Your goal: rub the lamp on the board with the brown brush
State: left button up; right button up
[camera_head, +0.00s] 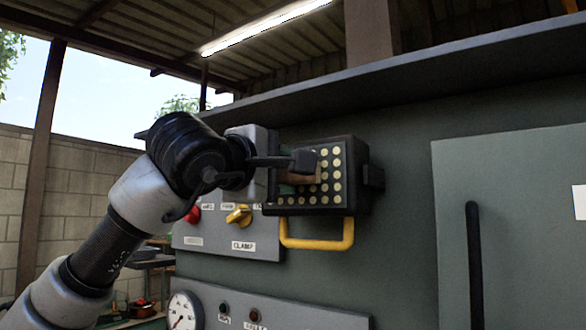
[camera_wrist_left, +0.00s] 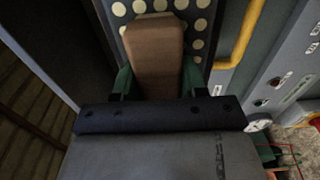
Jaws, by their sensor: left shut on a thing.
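The lamp (camera_head: 330,188) is a dark box with a grid of round cream dots on its face, mounted on the grey-green board. A yellow bar handle (camera_head: 318,243) hangs below it. My left gripper (camera_head: 297,165) is in front of the lamp's left part, shut on the brown brush (camera_head: 298,179). In the left wrist view the brush (camera_wrist_left: 155,45) is a brown block between the green fingers (camera_wrist_left: 155,82), with the dotted lamp face (camera_wrist_left: 200,25) right behind it. I cannot tell whether brush and lamp touch. My right gripper is not in view.
A control panel (camera_head: 215,240) with a red button (camera_head: 192,213) and a yellow knob (camera_head: 238,215) is beside and below the lamp. A gauge (camera_head: 182,312) sits lower. A cabinet door with a black handle (camera_head: 474,265) is at right. A ledge (camera_head: 430,82) overhangs the lamp.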

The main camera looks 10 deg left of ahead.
pick_arm(q)
jog(key=shift+w+a, duration=0.15)
jog(key=shift+a, duration=0.15)
jog(key=shift+b+v, duration=1.25)
jog(key=shift+v, duration=1.7)
jog(key=shift+d, duration=0.1)
jog(key=b+v, duration=0.1)
jog(key=v, duration=0.2)
